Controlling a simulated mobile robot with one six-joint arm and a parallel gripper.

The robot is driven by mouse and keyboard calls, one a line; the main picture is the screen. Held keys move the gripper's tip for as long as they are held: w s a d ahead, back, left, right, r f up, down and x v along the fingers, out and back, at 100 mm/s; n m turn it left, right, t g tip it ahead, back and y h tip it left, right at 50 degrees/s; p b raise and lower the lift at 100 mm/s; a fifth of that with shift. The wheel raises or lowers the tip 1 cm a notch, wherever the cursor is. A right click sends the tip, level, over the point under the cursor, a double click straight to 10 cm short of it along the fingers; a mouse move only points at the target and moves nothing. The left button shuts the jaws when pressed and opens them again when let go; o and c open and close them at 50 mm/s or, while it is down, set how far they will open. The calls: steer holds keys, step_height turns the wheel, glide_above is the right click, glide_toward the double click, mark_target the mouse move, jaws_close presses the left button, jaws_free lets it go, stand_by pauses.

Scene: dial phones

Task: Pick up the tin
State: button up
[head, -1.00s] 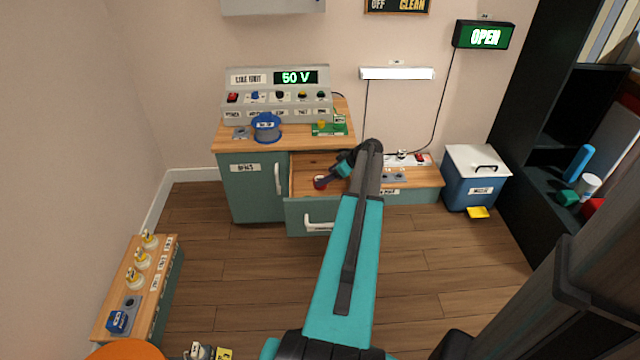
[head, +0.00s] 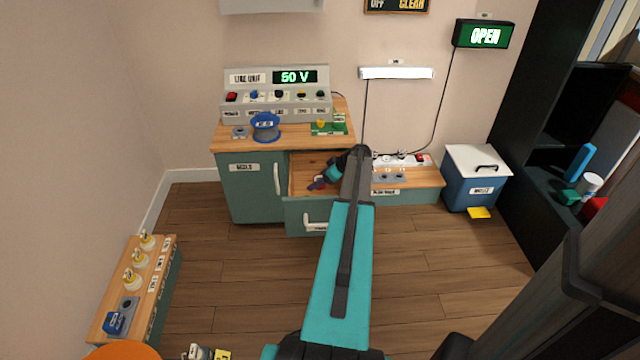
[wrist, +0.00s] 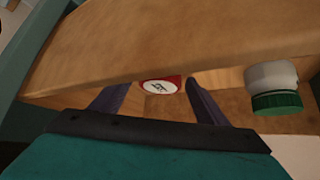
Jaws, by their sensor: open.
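The tin is red with a round white label; in the wrist view the tin (wrist: 160,86) shows at the tips of my two dark fingers, partly cut off by a tan wooden edge. My gripper (wrist: 157,90) is open, with one finger on each side of the tin; I cannot tell whether they touch it. In the head view my gripper (head: 319,182) reaches into the open drawer (head: 300,212) and mostly covers the tin.
A white jar with a green lid (wrist: 275,90) is right of the fingers in the wrist view. The drawer's wooden walls are close around. The cabinet top (head: 290,136) above holds a blue spool (head: 265,128) and a green board (head: 329,127). A low power unit (head: 405,185) stands to the right.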

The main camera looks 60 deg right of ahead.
stand_by(0.5)
steer(key=c, duration=1.2)
steer(key=shift+r, duration=0.1)
steer(key=shift+a+r+p, duration=0.1)
steer(key=shift+r+p, duration=0.35)
steer(key=shift+r, duration=0.2)
steer(key=s+a, duration=0.1)
steer(key=s+a+p, duration=0.1)
steer(key=a, duration=0.1)
steer(key=shift+s+a+r, duration=0.15)
steer(key=shift+s+a, duration=0.05)
steer(key=shift+s, duration=0.05)
step_height(320, 180, up, 13)
steer(key=p, duration=0.2)
steer(key=shift+d+r, duration=0.15)
steer(key=shift+w, duration=0.1)
